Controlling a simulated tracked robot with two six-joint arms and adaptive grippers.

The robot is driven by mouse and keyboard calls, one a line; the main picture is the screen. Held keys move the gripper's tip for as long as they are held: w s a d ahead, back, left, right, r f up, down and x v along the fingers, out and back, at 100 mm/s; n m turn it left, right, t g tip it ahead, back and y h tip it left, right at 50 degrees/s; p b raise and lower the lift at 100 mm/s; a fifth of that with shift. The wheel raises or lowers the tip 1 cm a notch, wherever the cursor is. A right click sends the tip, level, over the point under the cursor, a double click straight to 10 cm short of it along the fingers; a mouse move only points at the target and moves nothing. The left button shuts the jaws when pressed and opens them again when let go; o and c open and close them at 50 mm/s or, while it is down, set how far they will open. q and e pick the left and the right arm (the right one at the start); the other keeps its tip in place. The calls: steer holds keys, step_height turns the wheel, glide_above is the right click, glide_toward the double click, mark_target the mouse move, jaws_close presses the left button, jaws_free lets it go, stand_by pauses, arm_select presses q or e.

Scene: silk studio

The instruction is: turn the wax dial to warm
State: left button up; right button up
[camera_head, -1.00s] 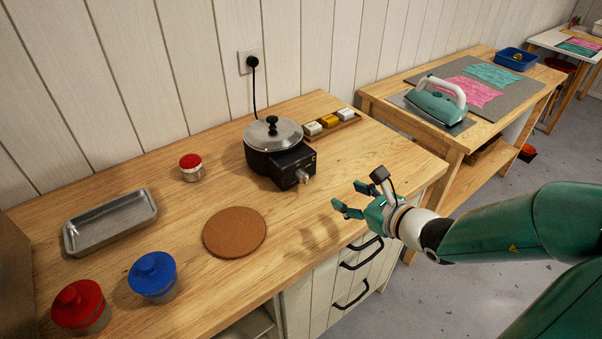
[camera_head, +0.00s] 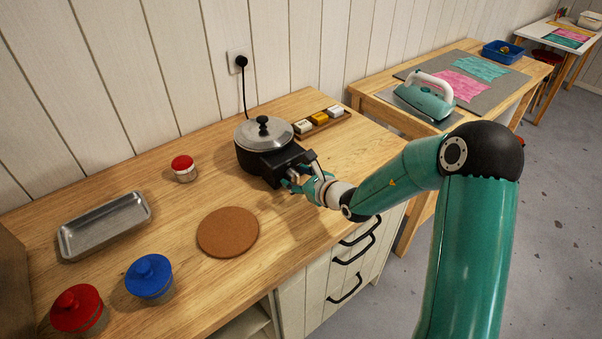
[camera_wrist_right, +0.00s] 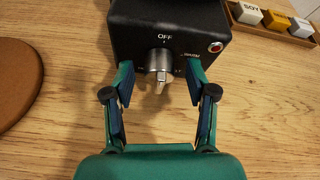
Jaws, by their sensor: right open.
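The wax pot (camera_head: 262,146) is black with a metal lid and a black control box at its front. In the right wrist view, the box front (camera_wrist_right: 205,20) reads OFF above the metal dial (camera_wrist_right: 159,62), with WARM at its right. I cannot tell for sure which mark the dial points to. My right gripper (camera_head: 299,182) is at the front of the box. In the right wrist view, its open fingers (camera_wrist_right: 160,80) stand on either side of the dial, with gaps visible between them and it. My left gripper is not in view.
A cork mat (camera_head: 228,232), a metal tray (camera_head: 104,226), a small red-lidded jar (camera_head: 184,168) and blue and red lidded jars (camera_head: 150,276) stand left of the pot. A wooden rack (camera_head: 322,127) with small labelled blocks lies behind right. The counter before the mat is clear.

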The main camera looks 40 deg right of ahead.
steer(key=shift+w, duration=0.25)
steer(key=c, duration=1.1)
steer(key=shift+d, duration=0.35)
steer(key=shift+a, duration=0.25)
